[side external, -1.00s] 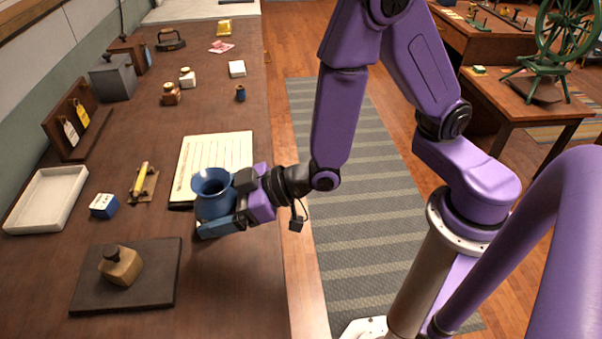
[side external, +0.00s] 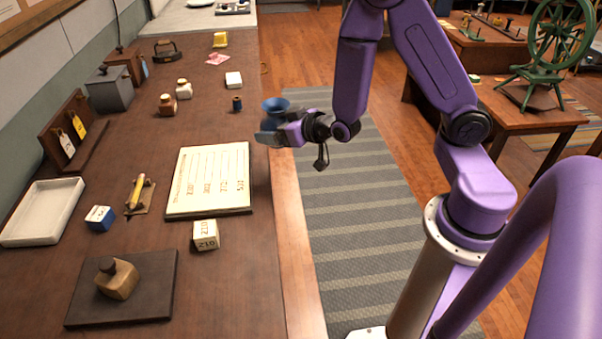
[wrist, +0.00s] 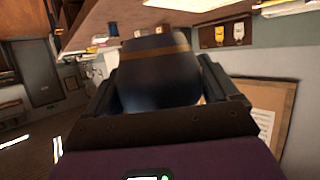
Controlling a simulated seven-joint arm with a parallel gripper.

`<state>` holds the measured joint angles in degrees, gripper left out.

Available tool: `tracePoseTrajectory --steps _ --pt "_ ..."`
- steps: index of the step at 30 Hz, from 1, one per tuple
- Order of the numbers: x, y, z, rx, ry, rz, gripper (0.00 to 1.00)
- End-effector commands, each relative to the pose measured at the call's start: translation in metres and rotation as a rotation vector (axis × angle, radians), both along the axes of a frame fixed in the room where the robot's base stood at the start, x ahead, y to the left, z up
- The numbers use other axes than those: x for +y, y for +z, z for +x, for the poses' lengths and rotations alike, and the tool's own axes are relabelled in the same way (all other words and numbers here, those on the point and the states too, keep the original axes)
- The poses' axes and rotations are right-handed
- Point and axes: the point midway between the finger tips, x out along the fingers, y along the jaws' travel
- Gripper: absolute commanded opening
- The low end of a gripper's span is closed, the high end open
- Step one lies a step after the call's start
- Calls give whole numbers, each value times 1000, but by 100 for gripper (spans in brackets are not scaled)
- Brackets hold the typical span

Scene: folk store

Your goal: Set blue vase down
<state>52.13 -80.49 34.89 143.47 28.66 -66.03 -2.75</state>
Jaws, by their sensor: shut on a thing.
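The blue vase (side external: 275,110) has a flared rim and is held upright in the side external view. My gripper (side external: 271,134) is shut on it, at the right edge of the wooden counter (side external: 225,270). The vase appears raised, but its exact height above the counter is hard to tell. In the wrist view the vase (wrist: 158,75) fills the space between the two fingers, dark with a brown band. The vase's lower part is partly hidden by the gripper in the side external view.
A ruled sheet on a board (side external: 210,180) lies on the counter, with a numbered cube (side external: 205,235) in front. A dark board with a wooden stamp (side external: 117,279), a white tray (side external: 40,212) and a blue-white block (side external: 99,218) lie left. Small bottles (side external: 183,89) stand farther back.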

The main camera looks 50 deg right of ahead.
Motion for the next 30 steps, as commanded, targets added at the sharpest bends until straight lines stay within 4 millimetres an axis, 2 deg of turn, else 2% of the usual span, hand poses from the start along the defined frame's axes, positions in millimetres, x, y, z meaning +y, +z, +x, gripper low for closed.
tracePoseTrajectory --steps 5,15,22,30 --pt "14 3 23 -7 41 3 48" --pt "58 16 117 -8 273 0 48" --pt "66 22 160 -5 413 -2 48" --pt "59 22 196 -3 542 0 48"
